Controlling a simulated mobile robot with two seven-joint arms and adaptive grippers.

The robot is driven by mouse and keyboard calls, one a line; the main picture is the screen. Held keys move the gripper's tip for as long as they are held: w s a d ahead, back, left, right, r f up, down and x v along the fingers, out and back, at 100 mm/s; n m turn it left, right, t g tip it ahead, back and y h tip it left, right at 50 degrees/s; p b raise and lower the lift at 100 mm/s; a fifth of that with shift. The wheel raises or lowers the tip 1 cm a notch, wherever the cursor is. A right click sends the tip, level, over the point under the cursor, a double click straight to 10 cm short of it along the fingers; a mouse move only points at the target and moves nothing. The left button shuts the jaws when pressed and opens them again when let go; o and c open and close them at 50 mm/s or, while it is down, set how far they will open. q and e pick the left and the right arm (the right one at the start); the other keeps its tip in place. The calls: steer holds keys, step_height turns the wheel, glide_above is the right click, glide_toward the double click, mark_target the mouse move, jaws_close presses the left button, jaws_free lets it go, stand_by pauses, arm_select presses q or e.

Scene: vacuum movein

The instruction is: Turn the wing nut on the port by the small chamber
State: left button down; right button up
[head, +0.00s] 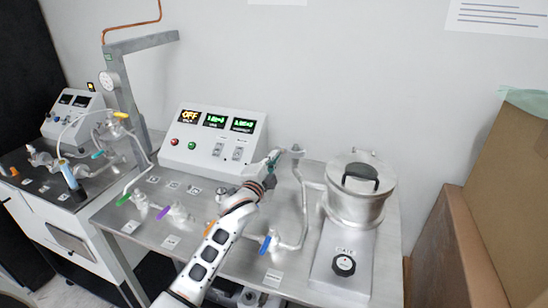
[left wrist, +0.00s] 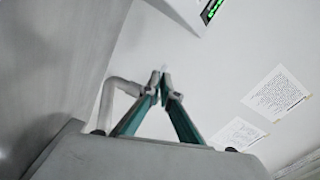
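The small chamber (head: 357,195) is a silver, lidded pot with a black handle at the right of the bench. A metal pipe (head: 304,205) runs beside it, with a port (head: 295,151) at its top. My left gripper (head: 273,158) has its teal fingertips just left of this port. In the left wrist view, the gripper (left wrist: 162,78) has its fingertips drawn close together, with a tiny pale bit between them. A pale bent pipe (left wrist: 125,88) passes just left of the fingers. I cannot make out the wing nut or whether the fingers hold it. My right gripper is not in view.
A control box (head: 212,145) with green displays stands behind my left arm. A blue-handled valve (head: 265,245) and a purple-handled valve (head: 164,211) are on the steel bench. Cardboard boxes (head: 470,235) stand at the right. A black knob (head: 344,265) sits in front of the chamber.

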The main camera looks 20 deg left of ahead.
arm_select(q)
steer(key=n, duration=0.8)
steer(key=d+n, duration=0.1)
steer(key=n, duration=0.3)
steer(key=shift+f+n, duration=0.4)
steer(key=c, duration=2.7)
jaws_free()
steer(key=shift+c, duration=0.2)
steer(key=shift+o, duration=1.3)
steer(key=shift+r, duration=0.1)
step_height(320, 180, up, 10)
